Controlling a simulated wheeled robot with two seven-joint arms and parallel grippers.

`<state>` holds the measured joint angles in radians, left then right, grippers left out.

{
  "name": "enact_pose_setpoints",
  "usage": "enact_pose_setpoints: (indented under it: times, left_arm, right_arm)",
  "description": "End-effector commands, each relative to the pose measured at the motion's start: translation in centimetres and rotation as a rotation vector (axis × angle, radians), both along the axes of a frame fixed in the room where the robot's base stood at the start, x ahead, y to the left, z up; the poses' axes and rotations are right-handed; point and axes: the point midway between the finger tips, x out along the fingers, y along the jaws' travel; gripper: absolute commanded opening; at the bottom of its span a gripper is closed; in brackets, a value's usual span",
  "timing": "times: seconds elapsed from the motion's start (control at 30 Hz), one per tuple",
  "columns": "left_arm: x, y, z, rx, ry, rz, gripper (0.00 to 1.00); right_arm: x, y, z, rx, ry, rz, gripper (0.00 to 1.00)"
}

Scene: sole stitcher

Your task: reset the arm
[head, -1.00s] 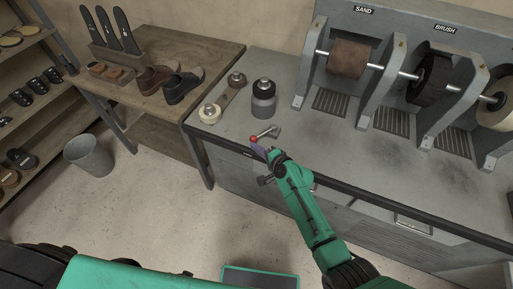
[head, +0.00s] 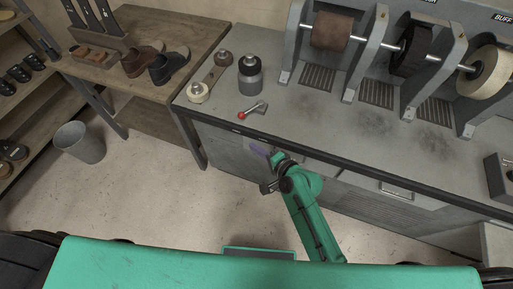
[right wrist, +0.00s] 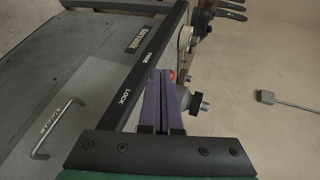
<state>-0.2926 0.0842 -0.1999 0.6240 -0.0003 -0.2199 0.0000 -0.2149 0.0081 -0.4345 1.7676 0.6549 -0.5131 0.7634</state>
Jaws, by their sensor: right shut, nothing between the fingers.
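My right gripper (head: 262,151) is shut and empty, its purple fingers pressed together. In the head view it shows just in front of the bench's front edge, apart from the lever. In the right wrist view the shut fingers (right wrist: 162,98) point along the bench's dark front edge, near the words FREE and LOCK. A small lever with a red knob (head: 242,115) lies on the bench top near that edge, its knob pointing left and toward me. A bit of red shows beyond the fingertips in the right wrist view. My left gripper is out of view.
A wooden table (head: 110,72) with shoes stands left. A bucket (head: 80,142) is on the floor. The floor before the bench is free.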

Motion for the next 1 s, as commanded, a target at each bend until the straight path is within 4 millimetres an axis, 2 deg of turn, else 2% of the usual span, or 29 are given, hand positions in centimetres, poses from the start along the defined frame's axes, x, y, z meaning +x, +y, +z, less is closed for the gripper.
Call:
enact_pose_setpoints:
  times: [0.5,0.57,0.6,0.67,0.77,0.8,0.87,0.9,0.97,1.0]
  left_arm:
    - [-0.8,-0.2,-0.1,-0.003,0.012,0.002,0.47]
    - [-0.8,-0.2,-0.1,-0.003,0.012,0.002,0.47]
    - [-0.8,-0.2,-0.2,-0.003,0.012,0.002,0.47]
    - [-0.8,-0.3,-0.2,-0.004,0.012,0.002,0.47]
    - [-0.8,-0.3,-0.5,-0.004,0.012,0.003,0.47]
    - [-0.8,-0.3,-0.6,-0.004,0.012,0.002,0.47]
    - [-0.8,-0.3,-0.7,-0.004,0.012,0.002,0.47]
    - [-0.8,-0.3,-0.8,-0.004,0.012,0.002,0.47]
    - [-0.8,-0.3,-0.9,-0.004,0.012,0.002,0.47]
    - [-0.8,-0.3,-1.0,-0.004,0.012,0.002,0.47]
  right_arm:
    - [0.0,0.0,0.0,0.000,0.000,0.000,0.00]
    - [-0.1,-0.2,-0.4,-0.010,0.003,0.000,0.00]
    - [-0.3,-0.5,-1.3,-0.031,0.007,-0.001,0.00]
    - [-0.7,-1.6,-3.7,-0.095,0.015,0.001,0.00]
    - [-2.8,-4.9,-10.3,-0.281,0.044,0.022,0.00]
    - [-4.1,-6.8,-13.4,-0.374,0.059,0.041,0.00]
    - [-6.6,-9.7,-17.8,-0.516,0.081,0.087,0.00]
    - [-8.4,-11.7,-20.5,-0.607,0.098,0.126,0.00]
    - [-11.7,-14.7,-24.2,-0.737,0.125,0.196,0.00]
    - [-14.1,-16.7,-26.4,-0.820,0.144,0.254,0.00]
